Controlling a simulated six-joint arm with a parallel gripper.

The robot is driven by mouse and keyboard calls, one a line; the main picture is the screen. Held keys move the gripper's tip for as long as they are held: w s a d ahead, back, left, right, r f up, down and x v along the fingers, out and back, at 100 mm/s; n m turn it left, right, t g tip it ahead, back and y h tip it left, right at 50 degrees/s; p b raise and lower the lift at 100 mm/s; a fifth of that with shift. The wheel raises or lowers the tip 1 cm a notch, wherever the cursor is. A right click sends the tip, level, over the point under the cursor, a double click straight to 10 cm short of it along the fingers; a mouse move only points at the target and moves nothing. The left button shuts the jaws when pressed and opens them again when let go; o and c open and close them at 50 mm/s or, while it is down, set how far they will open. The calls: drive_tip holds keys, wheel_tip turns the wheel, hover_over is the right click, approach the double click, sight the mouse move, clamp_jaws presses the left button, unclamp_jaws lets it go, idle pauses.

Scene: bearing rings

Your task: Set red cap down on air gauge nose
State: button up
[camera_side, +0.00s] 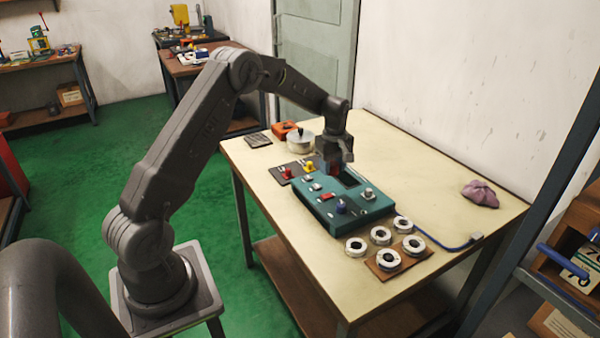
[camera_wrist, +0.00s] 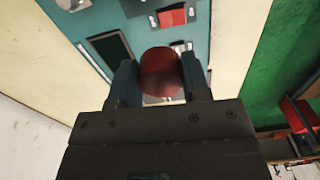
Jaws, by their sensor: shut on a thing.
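My gripper (camera_side: 338,166) is above the far part of a teal gauge box (camera_side: 330,212) on the table. It is shut on a red cap (camera_wrist: 160,70), which shows between the two fingers in the wrist view. In the side view the cap is a small dark red patch at the fingertips. I cannot tell for sure which part is the nose. The gap under the cap is hard to judge.
A dark mat (camera_side: 300,178) left of the box holds a red piece (camera_side: 287,173) and a yellow piece (camera_side: 309,168). Several white rings (camera_side: 381,235) lie in front, some on a brown board (camera_side: 416,259). A purple cloth (camera_side: 480,194) lies right. The table's back right is clear.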

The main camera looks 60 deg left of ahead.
drive_tip(key=m, duration=0.2)
hover_over(369, 190)
drive_tip(key=shift+s+a, duration=0.2)
drive_tip(key=shift+a, duration=0.2)
drive_tip(key=shift+w+d, duration=0.3)
drive_tip(key=shift+d, duration=0.1)
drive_tip(key=shift+f, duration=1.9)
drive_tip(key=shift+f, duration=0.2)
drive_tip(key=shift+f, duration=0.7)
drive_tip(key=shift+f, duration=0.8)
drive_tip(key=o, duration=1)
